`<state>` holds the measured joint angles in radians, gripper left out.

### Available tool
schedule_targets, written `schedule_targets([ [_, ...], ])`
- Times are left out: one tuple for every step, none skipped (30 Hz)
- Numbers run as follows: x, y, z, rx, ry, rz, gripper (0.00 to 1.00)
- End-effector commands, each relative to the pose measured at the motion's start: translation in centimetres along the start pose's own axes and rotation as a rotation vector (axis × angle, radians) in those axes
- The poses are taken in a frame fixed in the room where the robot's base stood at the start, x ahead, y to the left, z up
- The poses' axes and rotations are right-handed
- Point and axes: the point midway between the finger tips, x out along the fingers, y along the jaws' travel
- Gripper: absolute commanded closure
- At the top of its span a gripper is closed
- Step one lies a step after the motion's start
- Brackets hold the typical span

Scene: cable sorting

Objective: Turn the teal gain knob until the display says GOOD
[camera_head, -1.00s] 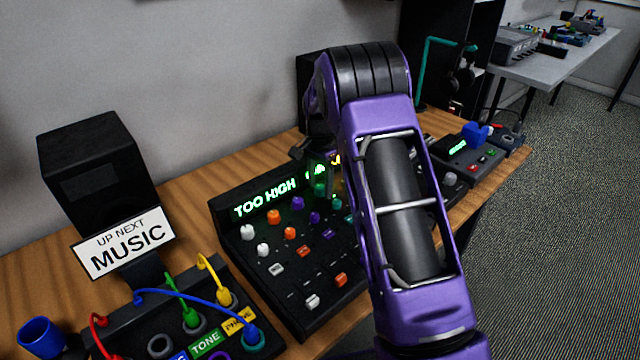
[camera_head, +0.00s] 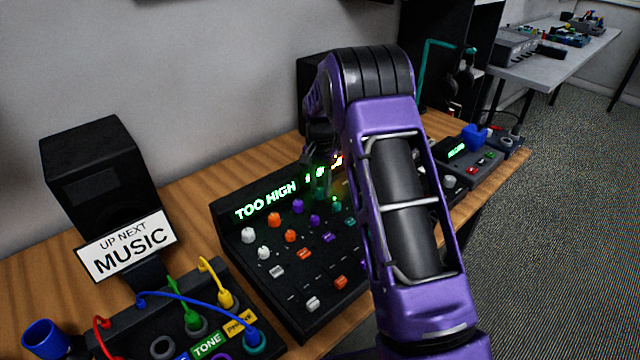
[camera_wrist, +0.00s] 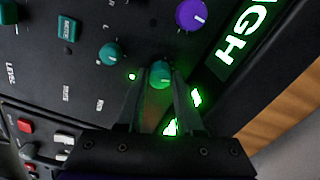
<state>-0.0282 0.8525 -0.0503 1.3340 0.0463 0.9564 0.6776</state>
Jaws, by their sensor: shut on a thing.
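The teal gain knob (camera_wrist: 159,75) sits on the black mixer, between my fingertips in the wrist view. My gripper (camera_wrist: 160,92) is shut on it from above; in the head view my gripper (camera_head: 320,185) is partly hidden by my arm. The mixer's display (camera_head: 266,201) reads TOO HIGH in green, and more lit marks show to its right. Part of the display (camera_wrist: 240,35) also shows in the wrist view. Green lights glow beside my fingers.
A second teal knob (camera_wrist: 110,53) and a purple knob (camera_wrist: 191,15) stand close to my fingers. A patch box (camera_head: 190,310) with coloured cables is at front left. A black speaker (camera_head: 100,180) and a MUSIC sign (camera_head: 127,247) stand behind it.

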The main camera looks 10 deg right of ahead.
Motion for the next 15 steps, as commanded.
schedule_targets([
  [-0.11,0.03,-0.01,-0.032,-0.001,0.0,1.0],
  [-0.1,0.03,0.0,-0.048,-0.001,0.0,1.0],
  [-0.08,0.02,0.0,-0.065,-0.001,0.0,1.0],
  [-0.07,0.01,0.01,-0.074,0.0,0.0,1.0],
  [-0.06,0.0,0.01,-0.079,0.0,0.0,1.0],
  [-0.04,0.0,0.01,-0.083,0.0,0.0,1.0],
  [-0.04,-0.01,0.01,-0.084,0.0,0.0,1.0],
  [-0.03,0.0,0.01,-0.084,0.0,0.0,1.0],
  [-0.03,-0.01,0.0,-0.084,0.0,0.0,1.0],
  [-0.03,-0.01,0.0,-0.083,0.0,0.0,1.0],
  [-0.04,-0.01,0.0,-0.083,0.0,0.0,1.0],
  [-0.04,-0.01,0.0,-0.083,0.0,0.0,1.0],
  [-0.04,-0.01,0.0,-0.083,0.0,0.0,1.0],
  [-0.04,-0.01,0.0,-0.082,0.0,0.0,0.61],
  [-0.04,-0.01,0.0,-0.082,0.0,0.0,0.54],
])
